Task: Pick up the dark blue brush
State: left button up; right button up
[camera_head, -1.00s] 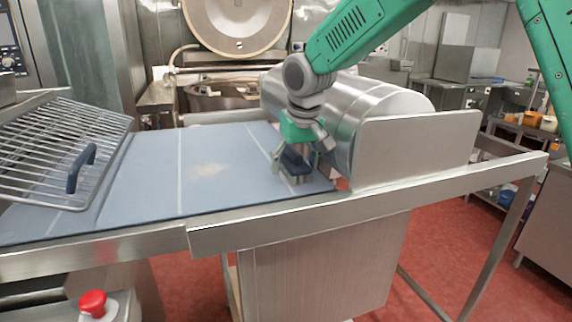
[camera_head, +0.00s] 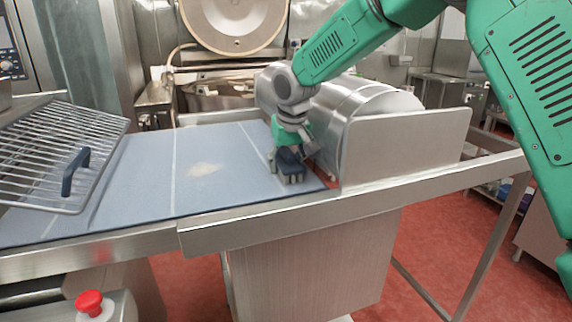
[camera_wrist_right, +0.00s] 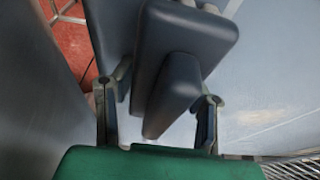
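The dark blue brush (camera_head: 291,164) stands on the blue-grey surface near its right end, beside the metal cylinder. My right gripper (camera_head: 290,158) is directly over it and low, partly hiding it. In the right wrist view, the brush (camera_wrist_right: 188,38) shows as a dark block with a tapered handle (camera_wrist_right: 172,95). The fingers of my right gripper (camera_wrist_right: 162,95) stand apart on either side of the handle. A gap shows on the handle's left; contact on its right cannot be told. My left gripper is not in view.
A wire rack (camera_head: 45,150) with a dark blue handle (camera_head: 75,172) lies at the left. A pale patch (camera_head: 205,169) marks the blue-grey surface (camera_head: 140,190). A metal cylinder (camera_head: 375,130) and upright steel plate (camera_head: 405,150) stand close to the right of the brush.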

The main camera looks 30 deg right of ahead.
jog(key=c, duration=0.5)
jog(key=shift+a+r, duration=0.15)
jog(key=shift+a, duration=0.3)
notch_tip(320, 180, up, 18)
jog(key=shift+d+p, duration=0.2)
jog(key=shift+p, duration=0.15)
